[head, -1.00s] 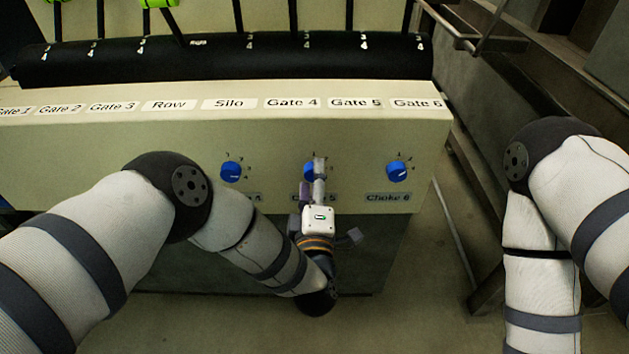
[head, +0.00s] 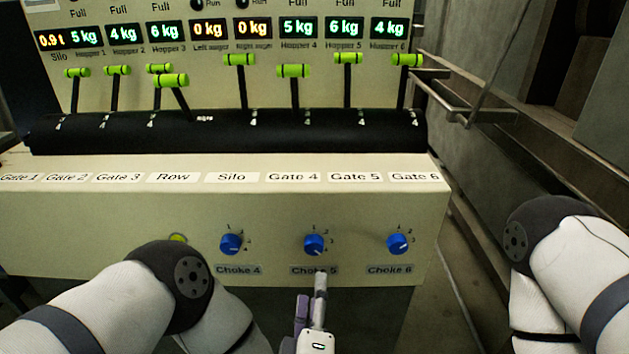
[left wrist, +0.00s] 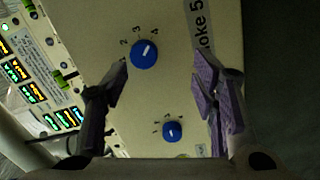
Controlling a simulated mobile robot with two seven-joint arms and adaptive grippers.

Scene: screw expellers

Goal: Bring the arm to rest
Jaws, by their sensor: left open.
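The blue Choke 5 knob (head: 314,244) is on the sloped front of the cream panel, its white mark pointing to the lower right. My left gripper (head: 311,292) is below this knob, in front of the Choke 5 label, and is apart from the knob. In the left wrist view my left gripper (left wrist: 165,82) is open with nothing between its fingers, and the Choke 5 knob (left wrist: 144,54) shows beyond them. My left forearm is partly cut off by the lower picture edge. My right arm is bent at the right edge; its gripper is out of view.
The Choke 4 knob (head: 231,244) and Choke 6 knob (head: 398,244) flank the middle one. Several green-topped levers, one being the Row lever (head: 171,81), rise from a black roller (head: 230,132) behind. A metal rail (head: 470,110) stands at the right.

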